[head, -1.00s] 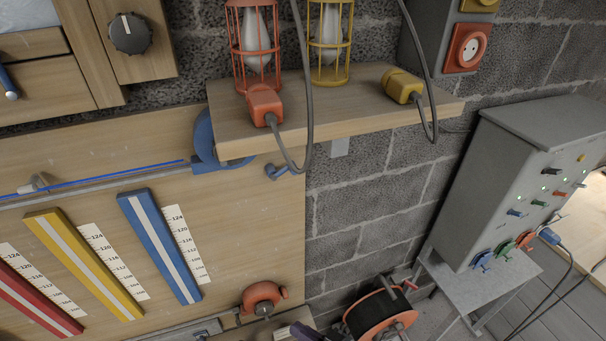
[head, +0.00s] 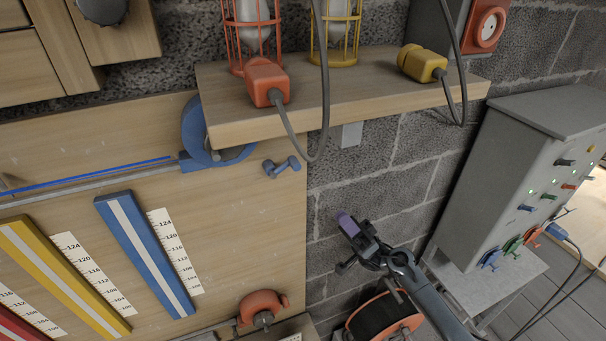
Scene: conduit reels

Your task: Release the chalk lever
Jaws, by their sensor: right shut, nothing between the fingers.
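A small blue lever (head: 282,167) sticks out from the wooden board near its right edge, just below the shelf. To its left is a round blue reel (head: 200,128), partly behind the shelf, with a blue line (head: 95,175) running left from it along a grey rail. I cannot tell for certain which part is the chalk lever. My right gripper (head: 346,222), with purple fingertips, is shut and empty. It is in front of the block wall, below and right of the blue lever and apart from it. My left gripper is not in view.
The wooden shelf (head: 350,105) overhangs the board and carries caged lamps, plugs and hanging grey cables. An orange reel (head: 262,308) is low on the board. A cable drum (head: 375,318) stands below my right arm. A grey control box (head: 530,165) is at right.

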